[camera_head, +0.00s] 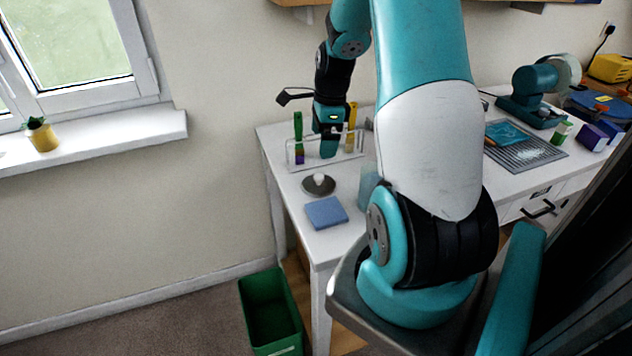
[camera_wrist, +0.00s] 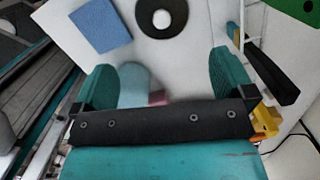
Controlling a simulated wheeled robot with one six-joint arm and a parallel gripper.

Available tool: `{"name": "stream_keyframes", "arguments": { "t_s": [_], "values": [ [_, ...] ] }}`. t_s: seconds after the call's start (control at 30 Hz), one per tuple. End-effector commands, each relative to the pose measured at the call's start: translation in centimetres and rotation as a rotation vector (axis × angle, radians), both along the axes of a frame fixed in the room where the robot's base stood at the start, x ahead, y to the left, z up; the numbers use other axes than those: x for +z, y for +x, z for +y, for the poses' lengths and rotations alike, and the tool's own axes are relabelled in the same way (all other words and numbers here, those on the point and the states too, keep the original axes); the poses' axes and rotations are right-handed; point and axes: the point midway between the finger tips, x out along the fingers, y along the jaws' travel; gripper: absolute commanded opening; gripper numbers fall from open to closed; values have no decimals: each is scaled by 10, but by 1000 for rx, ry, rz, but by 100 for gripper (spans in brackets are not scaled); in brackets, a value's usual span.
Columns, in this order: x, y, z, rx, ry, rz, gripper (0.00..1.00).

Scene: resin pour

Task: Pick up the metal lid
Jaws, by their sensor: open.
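The metal lid (camera_head: 318,186) is a dark grey disc with a pale round knob. It lies on the white table near the left front edge, between the test-tube rack and a blue square pad. It also shows at the top of the wrist view (camera_wrist: 161,19), slightly cut by the frame edge. My gripper (camera_head: 328,148) is over the rack area, behind the lid in the head view and apart from it. In the wrist view its two teal fingers (camera_wrist: 160,82) are spread, and the lid lies beyond their tips.
The blue pad (camera_head: 326,212) lies in front of the lid. A clear rack (camera_head: 300,164) with coloured tubes stands close to my gripper. A translucent cup (camera_head: 367,186) stands right of the lid, partly hidden by my arm. A green bin (camera_head: 246,305) stands on the floor.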

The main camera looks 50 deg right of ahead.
Motion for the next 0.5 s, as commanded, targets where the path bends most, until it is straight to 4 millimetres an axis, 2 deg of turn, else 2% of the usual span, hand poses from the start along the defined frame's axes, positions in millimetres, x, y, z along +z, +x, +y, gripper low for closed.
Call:
{"name": "stream_keyframes", "arguments": {
  "t_s": [0.2, 0.33, 0.5],
  "values": [
    [-48, 3, 6, 4, 5, 4, 100],
    [-65, 6, 7, 4, 2, 1, 100],
    [-75, 7, 7, 5, 1, 0, 100]
  ]
}}
